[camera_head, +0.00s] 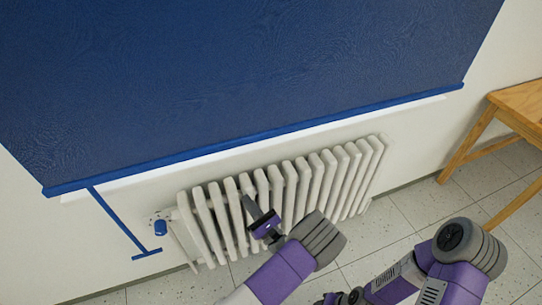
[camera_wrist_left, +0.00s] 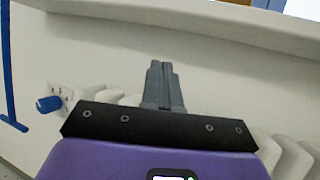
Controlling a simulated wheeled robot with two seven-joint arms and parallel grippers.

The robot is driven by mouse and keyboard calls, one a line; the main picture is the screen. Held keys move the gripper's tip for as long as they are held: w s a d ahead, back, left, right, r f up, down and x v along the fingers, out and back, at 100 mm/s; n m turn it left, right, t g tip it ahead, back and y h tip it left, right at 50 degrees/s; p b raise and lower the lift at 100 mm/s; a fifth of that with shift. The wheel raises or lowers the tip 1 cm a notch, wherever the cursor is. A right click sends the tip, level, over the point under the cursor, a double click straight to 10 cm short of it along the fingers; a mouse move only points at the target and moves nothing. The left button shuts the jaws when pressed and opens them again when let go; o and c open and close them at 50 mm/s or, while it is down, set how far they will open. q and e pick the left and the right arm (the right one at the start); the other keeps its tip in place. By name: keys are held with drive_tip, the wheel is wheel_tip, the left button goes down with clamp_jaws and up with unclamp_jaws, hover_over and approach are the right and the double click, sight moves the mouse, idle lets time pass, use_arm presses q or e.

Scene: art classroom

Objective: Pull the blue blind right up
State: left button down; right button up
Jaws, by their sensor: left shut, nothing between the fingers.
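The blue blind (camera_head: 230,75) hangs down over the window, its blue bottom bar (camera_head: 250,139) at about sill height. A blue pull strap with a T-shaped end (camera_head: 118,223) hangs from the bar's left part. It also shows at the left edge of the left wrist view (camera_wrist_left: 10,85). My left gripper (camera_head: 250,207) is shut and empty in front of the radiator, to the right of the strap and apart from it. Its closed fingers show in the left wrist view (camera_wrist_left: 160,70). Dark parts of my right arm show at the bottom edge; its fingers cannot be made out.
A white radiator (camera_head: 328,178) stands under the white sill (camera_head: 415,103). A blue valve knob (camera_head: 160,227) sits at its left end, close to the strap's end. A wooden stool or table (camera_head: 520,105) stands at the right. Tiled floor is free between.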

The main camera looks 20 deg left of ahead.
use_arm(q)
drive_tip(key=w+d+r+m+t+h, duration=0.2)
drive_tip(key=d+r+m+t+h, duration=0.15)
drive_tip(key=d+r+t, duration=0.4)
drive_tip(key=w+a+r+m+t+b, duration=0.1)
drive_tip(key=w+a+r, duration=0.1)
drive_tip(key=w+r, duration=0.4)
wheel_tip(320, 180, up, 3)
drive_tip(key=shift+a+r+b, duration=0.2)
drive_tip(key=shift+a+b, duration=0.1)
drive_tip(key=shift+r+t, duration=0.1)
drive_tip(key=shift+t, duration=0.15)
